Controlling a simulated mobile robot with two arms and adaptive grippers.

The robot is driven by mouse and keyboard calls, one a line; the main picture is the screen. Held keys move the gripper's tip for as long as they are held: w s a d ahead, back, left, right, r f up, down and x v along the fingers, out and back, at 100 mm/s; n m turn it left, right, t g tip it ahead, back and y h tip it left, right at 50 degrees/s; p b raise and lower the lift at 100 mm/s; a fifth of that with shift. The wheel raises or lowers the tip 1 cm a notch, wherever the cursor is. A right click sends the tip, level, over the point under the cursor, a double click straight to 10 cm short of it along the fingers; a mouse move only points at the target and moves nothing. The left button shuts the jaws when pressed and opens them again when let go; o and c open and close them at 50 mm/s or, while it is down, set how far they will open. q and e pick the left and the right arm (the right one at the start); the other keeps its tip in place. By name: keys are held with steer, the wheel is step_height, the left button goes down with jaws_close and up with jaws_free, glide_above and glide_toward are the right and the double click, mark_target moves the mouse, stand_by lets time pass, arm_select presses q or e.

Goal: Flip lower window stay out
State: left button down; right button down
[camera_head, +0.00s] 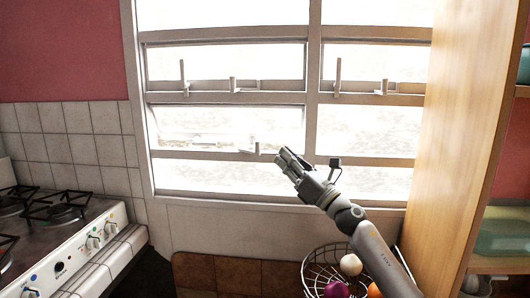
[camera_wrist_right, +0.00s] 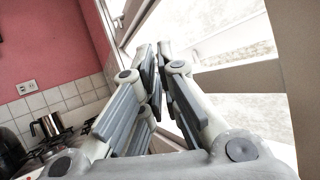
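The lower window stay (camera_head: 253,149) shows as a small pale fitting on the bottom rail of the lower left window. The lower left pane (camera_head: 205,125) looks slightly tilted in its frame. My right gripper (camera_head: 283,156) is in front of the window, just right of the stay in the picture; I cannot tell whether it touches it. In the wrist view its fingers (camera_wrist_right: 157,62) converge with their tips together, and no held object is visible between them. The stay cannot be made out in the wrist view. My left gripper is out of view.
More window stays (camera_head: 234,86) sit on the upper rail. A wooden shelf (camera_head: 455,130) stands close on the right. A wire fruit basket (camera_head: 312,277) is below my right arm. A gas stove (camera_head: 60,225) is at left; a metal pot (camera_wrist_right: 47,126) shows in the wrist view.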

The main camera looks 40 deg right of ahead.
steer(key=w+a+r+m+g+h+p, duration=0.1)
steer(key=a+r+m+g+h+p, duration=0.2)
steer(key=m+h, duration=0.45)
steer(key=w+a+r+m+h+p, duration=0.15)
steer(key=a+m+h+p, duration=0.3)
steer(key=m, duration=0.55)
steer(key=s+a+f+m+g+p, duration=0.1)
steer(key=a+m+g+p, duration=0.1)
steer(key=a+m+g, duration=0.15)
steer(key=s+a+f+m+g+p, duration=0.2)
steer(key=a+m, duration=0.1)
steer(key=a, duration=0.2)
steer(key=p, duration=0.3)
glide_toward(245, 151)
step_height(245, 151, up, 3)
steer(key=w+a, duration=0.1)
steer(key=w, duration=0.1)
steer(key=shift+w+d+f+p, duration=0.2)
steer(key=shift+d, duration=0.65)
steer(key=shift+w+d+f+p, duration=0.15)
steer(key=shift+w+d, duration=0.05)
steer(key=shift+d, duration=0.7)
steer(key=shift+s+d+n+y+p, duration=0.15)
steer(key=shift+d+n+y+p, duration=0.1)
steer(key=shift+n+y+p, duration=0.2)
